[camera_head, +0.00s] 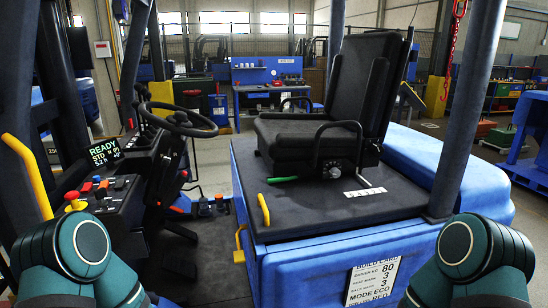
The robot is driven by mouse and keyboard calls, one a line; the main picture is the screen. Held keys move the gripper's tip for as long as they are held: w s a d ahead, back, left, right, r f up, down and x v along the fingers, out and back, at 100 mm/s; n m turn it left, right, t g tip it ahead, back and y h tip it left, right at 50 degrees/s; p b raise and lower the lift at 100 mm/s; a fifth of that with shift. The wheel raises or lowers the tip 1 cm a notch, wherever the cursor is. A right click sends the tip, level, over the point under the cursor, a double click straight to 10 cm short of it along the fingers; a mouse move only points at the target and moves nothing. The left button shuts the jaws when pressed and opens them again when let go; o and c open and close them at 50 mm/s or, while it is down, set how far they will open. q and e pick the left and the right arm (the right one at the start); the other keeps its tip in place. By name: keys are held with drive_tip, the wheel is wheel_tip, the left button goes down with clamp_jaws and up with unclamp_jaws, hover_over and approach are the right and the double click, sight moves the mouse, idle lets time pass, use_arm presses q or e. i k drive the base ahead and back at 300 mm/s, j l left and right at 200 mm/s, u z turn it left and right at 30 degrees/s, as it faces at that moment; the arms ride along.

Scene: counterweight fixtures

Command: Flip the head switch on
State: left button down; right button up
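A blue forklift with an open cab fills the view. Its dark control panel (104,200) at left carries a red knob on a yellow base (74,200) and several small red, blue and dark switches (101,187). Which of these, if any, is the head switch I cannot tell; their labels are too small to read. A small display (104,152) above the panel reads READY, STD, N (P) and 5.2 h. Rounded teal and dark links of my two arms show at the bottom left and bottom right corners. Neither gripper is in view.
A steering wheel (178,119) stands behind the panel. A black seat (317,117) sits on the blue body (330,262), which bears a white build card (373,281). Dark posts rise at left and right. A yellow bar (27,175) slants at far left.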

sight(121, 183)
drive_tip(key=j+u, duration=0.15)
drive_tip(key=u, duration=0.2)
drive_tip(key=j+u, duration=0.2)
drive_tip(key=u, duration=0.15)
drive_tip(key=j+u, duration=0.3)
drive_tip(key=l, duration=0.1)
